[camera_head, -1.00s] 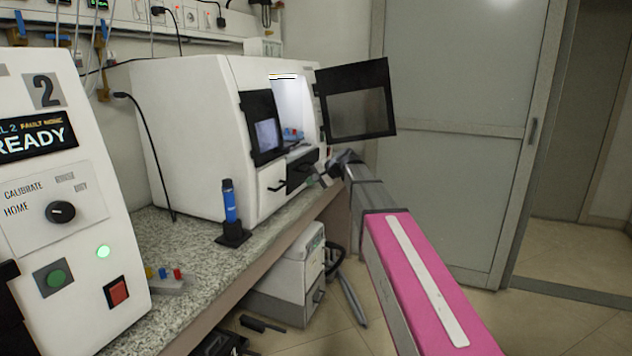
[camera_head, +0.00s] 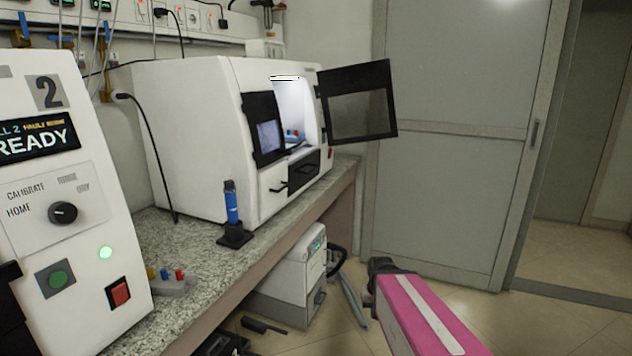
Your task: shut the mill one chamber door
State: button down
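A white mill (camera_head: 190,125) stands on the speckled counter against the wall. Its chamber door (camera_head: 357,103), a black frame with a dark window, is swung wide open to the right. The lit chamber opening (camera_head: 288,110) shows blue and red items inside. A drawer with a black handle (camera_head: 278,188) sits below the opening and looks closed. My pink arm link shows at the lower right, below and apart from the door. My gripper is not clearly visible; only a dark joint shows at the link's far end. No number is readable on this mill.
A second white machine (camera_head: 62,212) marked 2, reading READY, stands at the near left. A blue cylinder in a black stand (camera_head: 233,215) and a small block with coloured buttons (camera_head: 170,282) are on the counter. A white device (camera_head: 300,278) stands below. Floor before the grey door is clear.

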aim_at(377, 74)
jog(key=z, duration=0.7)
jog(key=i+l+z, duration=0.2)
jog(key=i+z, duration=0.6)
jog(key=i, duration=1)
jog(key=i+l+u, duration=0.1)
jog(key=i, duration=0.85)
